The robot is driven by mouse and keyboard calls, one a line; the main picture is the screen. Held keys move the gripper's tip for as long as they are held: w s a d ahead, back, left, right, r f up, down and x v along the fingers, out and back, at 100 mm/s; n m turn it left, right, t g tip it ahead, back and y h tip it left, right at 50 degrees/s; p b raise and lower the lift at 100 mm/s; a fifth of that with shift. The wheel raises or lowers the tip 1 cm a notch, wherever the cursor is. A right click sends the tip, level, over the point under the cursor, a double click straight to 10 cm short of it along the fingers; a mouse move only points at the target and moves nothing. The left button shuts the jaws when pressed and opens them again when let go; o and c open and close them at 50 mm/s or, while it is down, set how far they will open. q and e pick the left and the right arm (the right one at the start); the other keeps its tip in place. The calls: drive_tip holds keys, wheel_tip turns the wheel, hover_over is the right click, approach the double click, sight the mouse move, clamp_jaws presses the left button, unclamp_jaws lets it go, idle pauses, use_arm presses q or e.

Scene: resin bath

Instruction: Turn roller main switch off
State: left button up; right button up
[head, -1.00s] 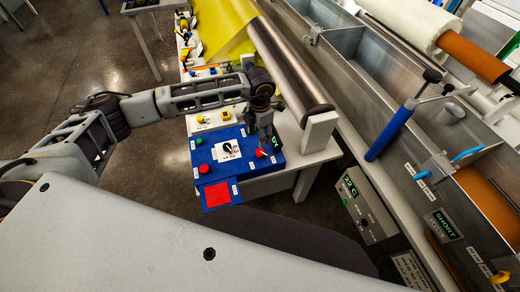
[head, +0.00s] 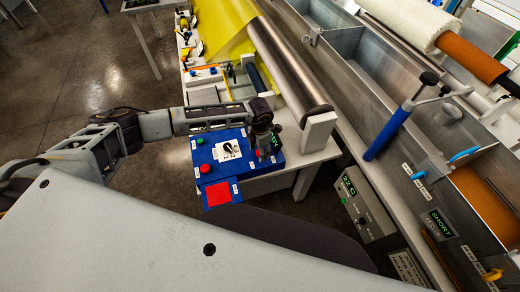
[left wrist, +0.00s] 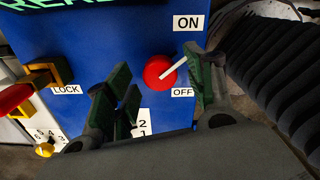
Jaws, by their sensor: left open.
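The roller main switch is a round red knob with a white lever (left wrist: 160,72) on the blue panel (left wrist: 110,45). Its lever tilts up and right, between the ON label (left wrist: 188,22) and the OFF label (left wrist: 182,92). My left gripper (left wrist: 157,65) is open, its fingers on either side of the knob; the right-hand finger is close to the lever tip, and I cannot tell if they touch. My right gripper is not in view.
The box also carries a black selector on a white plate (head: 228,149), green and red buttons and a red square (head: 218,193). A display sits beside the gripper. In the wrist view, a red-handled yellow LOCK part (left wrist: 40,80) is at left. A steel roller (head: 288,65) stands behind.

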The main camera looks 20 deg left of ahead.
use_arm(q)
drive_tip(key=shift+c, duration=1)
drive_tip(key=c, duration=0.8)
